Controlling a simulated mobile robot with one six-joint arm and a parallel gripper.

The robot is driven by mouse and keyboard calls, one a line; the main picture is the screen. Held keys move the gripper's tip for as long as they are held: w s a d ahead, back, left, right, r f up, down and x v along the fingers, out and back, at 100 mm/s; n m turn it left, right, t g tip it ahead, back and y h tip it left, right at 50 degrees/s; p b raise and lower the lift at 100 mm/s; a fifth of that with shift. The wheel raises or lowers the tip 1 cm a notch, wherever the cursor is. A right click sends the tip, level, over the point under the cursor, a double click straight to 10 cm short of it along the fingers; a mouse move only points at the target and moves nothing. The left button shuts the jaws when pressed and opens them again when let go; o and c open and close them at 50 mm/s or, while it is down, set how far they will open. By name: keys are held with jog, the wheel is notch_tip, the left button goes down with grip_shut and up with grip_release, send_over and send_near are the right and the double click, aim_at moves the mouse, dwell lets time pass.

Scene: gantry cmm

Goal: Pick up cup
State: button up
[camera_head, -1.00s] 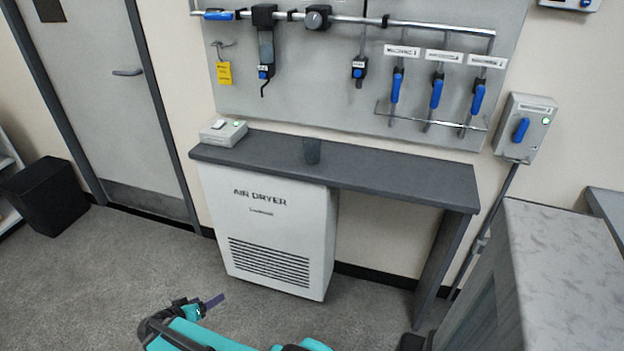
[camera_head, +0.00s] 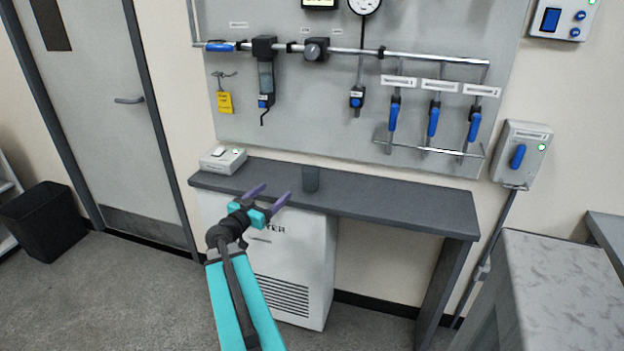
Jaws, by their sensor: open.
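The cup (camera_head: 311,179) is small and dark grey. It stands upright on the dark grey shelf top (camera_head: 400,204) above the air dryer, near the shelf's front edge. My gripper (camera_head: 268,192) is open and empty, with two purple fingers spread apart. In the picture it is just left of the cup and a little lower, in front of the shelf edge. The fingers do not appear to touch the cup. My teal arm hides part of the air dryer (camera_head: 315,262) and its lettering.
A small grey box (camera_head: 222,159) sits at the shelf's left end. Behind the shelf is a wall panel (camera_head: 330,130) with pipes and blue-handled valves. A grey cabinet (camera_head: 555,265) stands at the right, a black bin (camera_head: 42,220) at the left. The shelf right of the cup is clear.

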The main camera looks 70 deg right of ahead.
jog(key=m+g, duration=0.1)
jog(key=g, duration=0.1)
send_near(315, 169)
jog(key=a, duration=0.3)
jog(key=shift+w+d, duration=0.15)
jog(key=shift+w, duration=0.2)
jog(key=shift+d, duration=0.1)
jog(key=shift+d+r, duration=0.1)
jog(key=shift+d, duration=0.45)
jog(key=shift+p+x, duration=1.25)
jog(key=shift+x, duration=2.45)
jog(key=shift+s, duration=0.1)
jog(key=shift+p+x, duration=1.25)
jog(key=shift+x, duration=0.8)
jog(key=shift+s+d, duration=0.25)
jog(key=shift+d, duration=0.25)
